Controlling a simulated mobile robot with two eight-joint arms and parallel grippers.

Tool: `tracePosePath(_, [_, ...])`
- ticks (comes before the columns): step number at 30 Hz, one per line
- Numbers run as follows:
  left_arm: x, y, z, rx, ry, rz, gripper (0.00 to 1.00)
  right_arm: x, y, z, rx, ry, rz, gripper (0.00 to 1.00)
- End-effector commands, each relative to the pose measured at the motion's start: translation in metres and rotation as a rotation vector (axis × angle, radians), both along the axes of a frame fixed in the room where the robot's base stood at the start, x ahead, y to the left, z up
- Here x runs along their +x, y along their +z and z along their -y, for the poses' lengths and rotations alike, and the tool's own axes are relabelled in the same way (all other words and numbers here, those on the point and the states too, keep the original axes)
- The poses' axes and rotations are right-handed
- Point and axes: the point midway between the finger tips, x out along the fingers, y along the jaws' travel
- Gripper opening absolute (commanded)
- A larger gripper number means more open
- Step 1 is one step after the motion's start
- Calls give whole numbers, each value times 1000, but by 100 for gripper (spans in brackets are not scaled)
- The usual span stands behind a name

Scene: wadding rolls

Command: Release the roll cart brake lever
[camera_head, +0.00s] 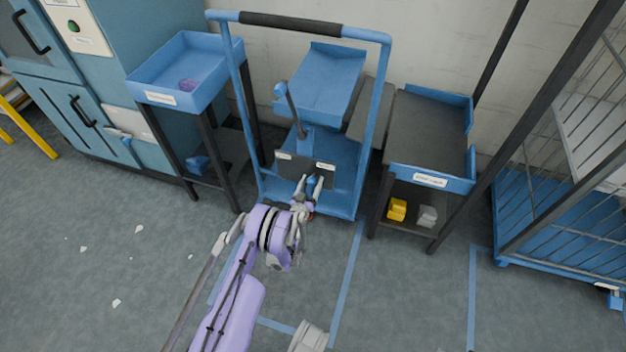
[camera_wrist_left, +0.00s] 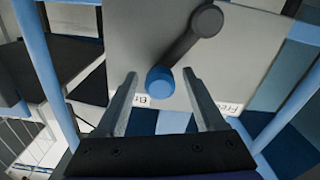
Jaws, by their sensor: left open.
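The roll cart (camera_head: 364,150) is a blue frame with a black-gripped top handle. A dark plate (camera_head: 291,168) with two white labels is mounted low on it. In the left wrist view, the plate looks grey (camera_wrist_left: 140,35) and carries the brake lever, a dark arm (camera_wrist_left: 190,38) ending in a blue knob (camera_wrist_left: 160,80). The knob lies near the partly hidden "Br…" label; the "Free" label (camera_wrist_left: 231,107) is to its right. My left gripper (camera_head: 309,183) is open at the plate. Its fingers (camera_wrist_left: 158,75) stand either side of the knob, with visible gaps. My right gripper is not in view.
A blue tray stand (camera_head: 160,98) is left of the cart. A dark-topped stand (camera_head: 425,125) with yellow and grey blocks below is on the right. A dark arm with a blue end (camera_head: 291,105) rises above the plate. A wire cage cart (camera_head: 570,150) stands far right. Front floor is mostly clear.

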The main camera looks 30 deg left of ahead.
Motion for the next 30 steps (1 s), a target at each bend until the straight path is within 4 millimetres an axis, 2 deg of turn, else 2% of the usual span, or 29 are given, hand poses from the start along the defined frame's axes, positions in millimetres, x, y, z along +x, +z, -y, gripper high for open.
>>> tracePosePath(2, [0, 0, 0, 0, 0, 0, 71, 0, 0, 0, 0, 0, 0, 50])
tracePosePath(3, [0, 0, 0, 0, 0, 0, 68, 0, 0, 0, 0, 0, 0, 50])
tracePosePath(12, [0, 0, 0, 0, 0, 0, 14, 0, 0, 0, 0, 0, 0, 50])
tracePosePath(15, [0, 0, 0, 0, 0, 0, 0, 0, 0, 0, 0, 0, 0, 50])
tracePosePath(30, [1, 0, 0, 0, 0, 1, 0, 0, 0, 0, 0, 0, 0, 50])
